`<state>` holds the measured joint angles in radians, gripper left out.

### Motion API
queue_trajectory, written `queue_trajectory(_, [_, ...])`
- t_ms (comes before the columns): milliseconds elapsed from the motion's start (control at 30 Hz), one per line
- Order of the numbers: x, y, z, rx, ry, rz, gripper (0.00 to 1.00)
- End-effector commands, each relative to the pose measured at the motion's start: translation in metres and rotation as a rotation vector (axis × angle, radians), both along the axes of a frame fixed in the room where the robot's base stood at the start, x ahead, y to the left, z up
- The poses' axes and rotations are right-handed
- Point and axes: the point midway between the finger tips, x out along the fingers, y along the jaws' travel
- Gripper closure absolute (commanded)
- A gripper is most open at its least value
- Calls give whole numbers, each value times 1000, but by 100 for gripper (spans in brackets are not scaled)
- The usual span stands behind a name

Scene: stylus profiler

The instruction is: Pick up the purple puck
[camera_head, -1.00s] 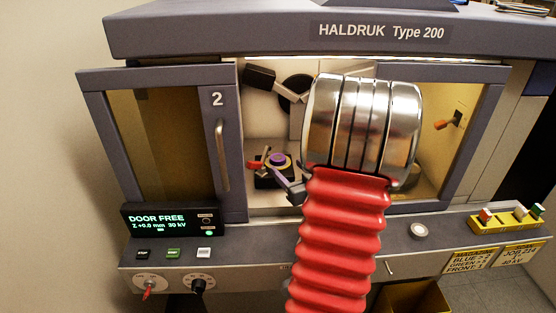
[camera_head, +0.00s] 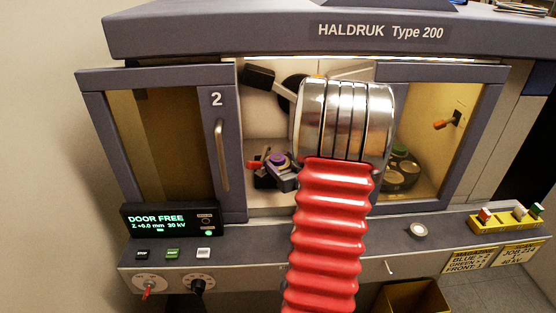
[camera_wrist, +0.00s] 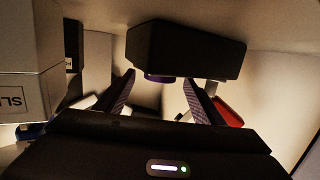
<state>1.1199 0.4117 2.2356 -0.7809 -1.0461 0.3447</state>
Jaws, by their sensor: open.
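The purple puck (camera_head: 277,157) sits on a dark holder inside the machine's chamber, seen through the open doorway. A red-ended lever (camera_head: 253,164) is at the holder's left. In the wrist view, my gripper's two dark fingers (camera_wrist: 158,85) stand apart. I cannot tell whether the fingers touch the puck. Most of it is hidden.
A black arm (camera_head: 258,77) hangs above the holder at the upper left. The left door (camera_head: 163,140) and its frame stand close beside the opening. Behind the right glass are a green-topped stack (camera_head: 400,165) and an orange lever (camera_head: 447,121). The display (camera_head: 172,220) reads DOOR FREE.

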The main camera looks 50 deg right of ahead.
Motion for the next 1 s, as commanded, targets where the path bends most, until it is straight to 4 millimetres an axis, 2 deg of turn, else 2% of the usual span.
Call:
queue_trajectory(533, [1, 0, 0, 0, 0, 0, 38])
queue_trajectory(1000, [1, 0, 0, 0, 0, 0, 71])
